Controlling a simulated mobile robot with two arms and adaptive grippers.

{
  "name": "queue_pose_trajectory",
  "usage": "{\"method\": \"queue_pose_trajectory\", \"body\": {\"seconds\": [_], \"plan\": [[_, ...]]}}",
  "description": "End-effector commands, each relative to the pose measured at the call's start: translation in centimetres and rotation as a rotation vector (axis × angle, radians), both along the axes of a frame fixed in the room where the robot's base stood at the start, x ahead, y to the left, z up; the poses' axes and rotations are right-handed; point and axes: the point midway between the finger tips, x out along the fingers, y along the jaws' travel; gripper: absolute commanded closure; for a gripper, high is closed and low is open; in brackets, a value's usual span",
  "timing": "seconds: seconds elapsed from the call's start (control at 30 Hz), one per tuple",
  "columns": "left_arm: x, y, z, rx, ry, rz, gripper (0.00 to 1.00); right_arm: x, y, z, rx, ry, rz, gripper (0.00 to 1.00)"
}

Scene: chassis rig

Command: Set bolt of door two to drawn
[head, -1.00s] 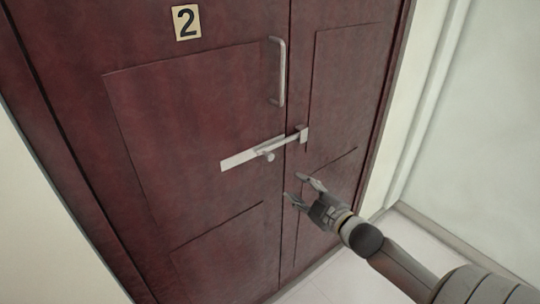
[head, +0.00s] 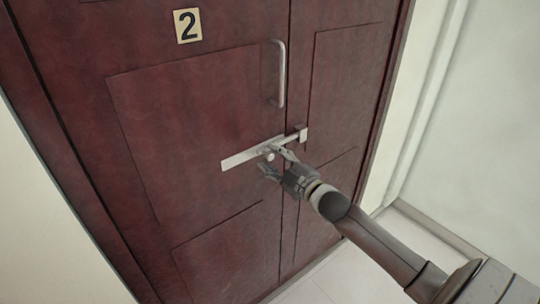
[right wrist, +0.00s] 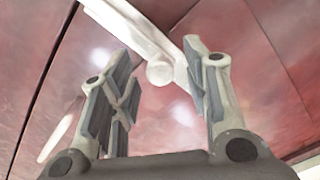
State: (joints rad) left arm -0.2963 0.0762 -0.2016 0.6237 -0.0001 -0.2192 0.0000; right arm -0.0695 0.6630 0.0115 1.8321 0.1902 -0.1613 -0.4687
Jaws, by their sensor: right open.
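Door two (head: 190,110) is dark red and carries a number 2 plate (head: 187,25). A pale metal bolt (head: 240,158) lies across it, its bar reaching over the seam to a keeper (head: 302,134) on the right panel. The bolt's round knob (head: 269,156) sticks out near the plate's middle. My right gripper (head: 273,157) is open at the bolt, its fingers on either side of the knob in the head view. In the right wrist view the knob (right wrist: 160,73) shows between the two fingertips, a little beyond them; contact cannot be told. My left gripper is not in view.
A vertical metal pull handle (head: 280,75) stands above the bolt, left of the seam. A pale wall (head: 465,120) stands to the right, with light floor (head: 350,270) below. The door surface left of the bolt is clear.

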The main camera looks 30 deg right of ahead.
Motion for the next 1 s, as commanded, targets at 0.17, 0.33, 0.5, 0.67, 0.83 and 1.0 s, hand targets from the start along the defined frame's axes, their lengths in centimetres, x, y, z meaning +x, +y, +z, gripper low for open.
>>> {"method": "queue_pose_trajectory", "body": {"seconds": [0.17,0.33,0.5,0.67,0.83,1.0], "plan": [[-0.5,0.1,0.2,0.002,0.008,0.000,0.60,1.4,0.1,0.1,0.000,-0.001,0.001,0.56],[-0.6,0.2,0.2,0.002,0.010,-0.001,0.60,1.8,0.2,0.0,0.000,-0.001,0.001,0.56],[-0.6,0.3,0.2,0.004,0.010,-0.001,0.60,1.8,0.2,0.0,0.001,0.000,0.000,0.56],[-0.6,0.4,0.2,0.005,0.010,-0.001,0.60,1.8,0.2,0.0,0.001,0.001,0.001,0.71],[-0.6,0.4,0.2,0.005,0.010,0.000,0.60,1.8,0.2,0.0,0.001,0.001,0.001,0.92],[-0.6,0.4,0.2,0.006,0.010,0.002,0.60,1.8,0.2,0.0,0.001,0.001,0.001,1.00]]}}
